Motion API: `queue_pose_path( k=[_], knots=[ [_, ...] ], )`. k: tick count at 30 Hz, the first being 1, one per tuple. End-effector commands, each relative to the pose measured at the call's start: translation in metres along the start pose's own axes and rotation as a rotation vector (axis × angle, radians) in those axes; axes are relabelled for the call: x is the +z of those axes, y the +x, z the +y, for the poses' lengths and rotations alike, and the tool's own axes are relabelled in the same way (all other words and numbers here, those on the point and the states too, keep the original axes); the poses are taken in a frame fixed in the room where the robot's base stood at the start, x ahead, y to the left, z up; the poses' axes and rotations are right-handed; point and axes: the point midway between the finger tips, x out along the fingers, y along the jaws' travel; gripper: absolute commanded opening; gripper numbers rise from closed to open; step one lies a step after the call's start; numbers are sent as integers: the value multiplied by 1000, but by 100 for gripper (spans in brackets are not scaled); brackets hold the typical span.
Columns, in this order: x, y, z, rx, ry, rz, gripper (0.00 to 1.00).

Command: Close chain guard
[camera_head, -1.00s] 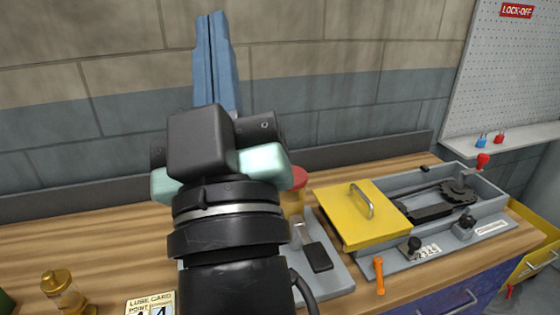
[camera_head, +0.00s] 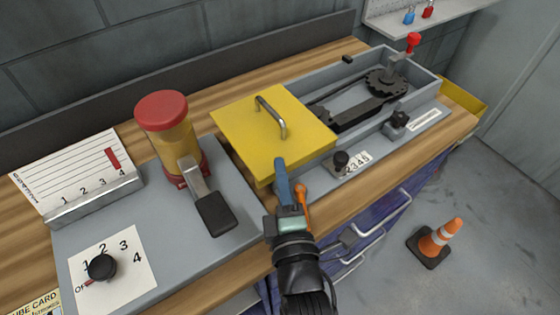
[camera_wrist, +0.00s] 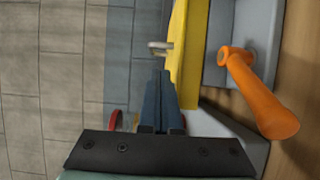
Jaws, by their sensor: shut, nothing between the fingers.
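The chain guard is a yellow cover (camera_head: 250,145) with a silver handle (camera_head: 271,118). It sits over the left end of a grey trough (camera_head: 300,88), and the right part stands uncovered, with a dark sprocket (camera_head: 386,84) and chain in view. My gripper (camera_head: 281,168) is shut and empty, its blue fingers close to the cover's front edge; I cannot tell if they touch it. In the wrist view the fingers (camera_wrist: 158,100) point along the yellow cover (camera_wrist: 188,50), beside its handle (camera_wrist: 160,46). An orange lever (camera_head: 303,200) stands close to my gripper's right.
A red-capped oiler (camera_head: 165,122) with a dark pedal stands left of the cover. A dial panel (camera_head: 105,268) and a card holder (camera_head: 95,195) lie further left. Black knobs (camera_head: 341,160) and a red-topped lever (camera_head: 413,42) rise along the trough. A cone (camera_head: 438,240) stands on the floor.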

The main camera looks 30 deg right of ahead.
Motion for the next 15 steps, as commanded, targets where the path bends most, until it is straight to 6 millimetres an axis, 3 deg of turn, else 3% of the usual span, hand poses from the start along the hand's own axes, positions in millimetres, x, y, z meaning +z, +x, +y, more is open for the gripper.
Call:
queue_pose_path(
  k=[6, 15],
  knots=[
    [0, 38, 2, 2, 2, -1, 0],
    [-1, 68, 1, 1, 2, 1, 0]
  ],
)
